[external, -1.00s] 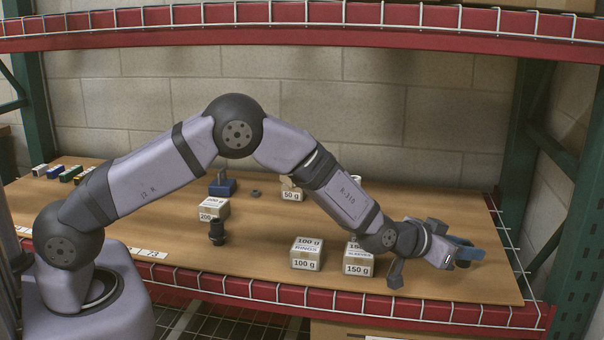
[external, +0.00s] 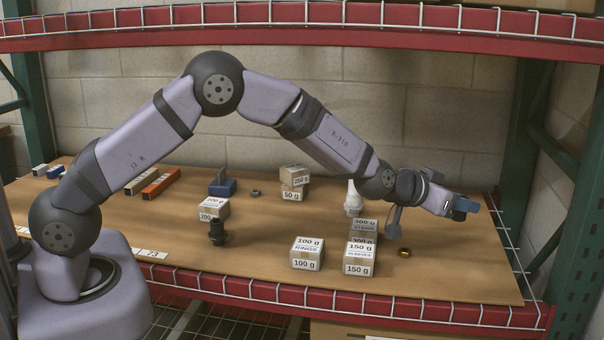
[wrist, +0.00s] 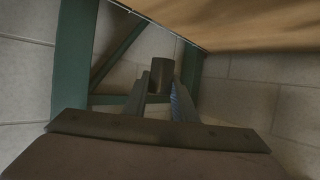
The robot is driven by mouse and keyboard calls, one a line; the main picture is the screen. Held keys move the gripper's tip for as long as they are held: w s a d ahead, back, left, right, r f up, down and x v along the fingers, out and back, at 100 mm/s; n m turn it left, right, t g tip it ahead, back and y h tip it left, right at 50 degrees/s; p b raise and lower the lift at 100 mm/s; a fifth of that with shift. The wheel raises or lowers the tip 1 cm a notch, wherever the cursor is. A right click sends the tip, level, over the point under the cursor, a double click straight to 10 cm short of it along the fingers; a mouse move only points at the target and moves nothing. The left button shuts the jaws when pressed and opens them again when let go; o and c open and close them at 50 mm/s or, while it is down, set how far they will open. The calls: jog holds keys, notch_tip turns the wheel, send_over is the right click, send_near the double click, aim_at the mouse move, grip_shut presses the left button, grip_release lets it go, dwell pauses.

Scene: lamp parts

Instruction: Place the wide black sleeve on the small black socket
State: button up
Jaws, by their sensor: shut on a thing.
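My gripper (external: 464,208) is at the right side of the board, raised above it, with the arm stretched out to the right. It is shut on the wide black sleeve, a short dark cylinder (wrist: 161,74) between the fingertips in the wrist view. In the external view only a small dark part of the sleeve (external: 459,215) shows by the blue fingers. A small black stepped part, which looks like the small black socket (external: 217,233), stands upright on the board at left centre, in front of a labelled box. The gripper is far to its right.
A white part (external: 353,198), a brass ring (external: 405,252) and a blue block (external: 222,186) stand apart. The front centre-left is clear.

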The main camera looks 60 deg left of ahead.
jog(key=a+r+n+y+p, duration=0.1)
jog(key=a+r+y+p, duration=0.1)
jog(key=a+r+p, duration=0.4)
jog(key=n+g+y+p, duration=0.5)
jog(key=n+g+y, duration=0.4)
jog(key=n+y, duration=0.4)
send_over(218, 232)
jog(key=a, duration=0.2)
jog(key=f+n, duration=0.1)
jog(key=f, duration=0.1)
jog(key=shift+h, duration=0.3)
jog(key=shift+w+d+f, duration=0.1)
jog(key=shift+d+f, duration=0.05)
jog(key=shift+f, duration=2.35)
jog(key=shift+w+d+f, duration=0.1)
jog(key=shift+f, duration=2.4)
jog(key=shift+f+b, duration=0.4)
jog(key=shift+b, duration=0.1)
